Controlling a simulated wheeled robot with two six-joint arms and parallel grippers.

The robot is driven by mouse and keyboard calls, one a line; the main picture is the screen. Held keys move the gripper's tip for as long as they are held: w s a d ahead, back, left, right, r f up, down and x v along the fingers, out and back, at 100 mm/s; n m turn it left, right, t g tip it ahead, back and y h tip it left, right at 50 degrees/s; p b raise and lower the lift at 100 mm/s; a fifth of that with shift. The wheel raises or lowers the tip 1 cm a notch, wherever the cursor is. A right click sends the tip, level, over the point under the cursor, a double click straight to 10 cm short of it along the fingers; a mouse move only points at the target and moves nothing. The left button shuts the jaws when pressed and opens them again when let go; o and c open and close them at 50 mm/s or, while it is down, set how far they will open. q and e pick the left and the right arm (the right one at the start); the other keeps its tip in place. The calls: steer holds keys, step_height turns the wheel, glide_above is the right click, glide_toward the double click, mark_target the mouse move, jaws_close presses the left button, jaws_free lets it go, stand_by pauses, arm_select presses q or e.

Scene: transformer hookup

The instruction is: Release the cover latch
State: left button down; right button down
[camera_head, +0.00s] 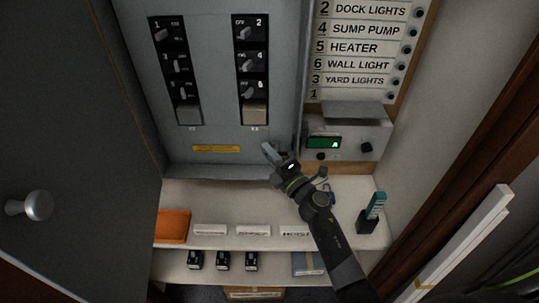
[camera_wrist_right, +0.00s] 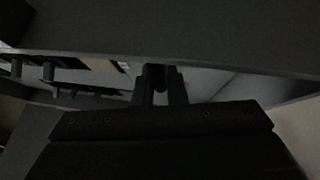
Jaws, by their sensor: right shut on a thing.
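The grey panel cover (camera_head: 220,140) stands upright at the back, with two columns of breaker switches and a yellow label strip. My right gripper (camera_head: 271,153) is at the cover's lower right part, and its arm comes up from the lower right. In the right wrist view its fingers (camera_wrist_right: 160,88) are closed around a small dark rounded piece, the cover latch (camera_wrist_right: 157,74). The latch is hidden behind the gripper in the head view, and the wrist view is too dark to show how it is turned. My left gripper is not in view.
A grey box with a green display (camera_head: 323,142) is right of the gripper. Below are a shelf with an orange item (camera_head: 172,226), white labelled blocks (camera_head: 253,231) and a teal device (camera_head: 375,205) in a dark stand. A dark door with a round knob (camera_head: 38,206) is at left.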

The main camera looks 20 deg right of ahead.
steer(key=c, duration=1.7)
jaws_free()
steer(key=shift+c, duration=0.2)
steer(key=b+v, duration=0.3)
steer(key=v, duration=1.4)
steer(key=shift+s, duration=0.2)
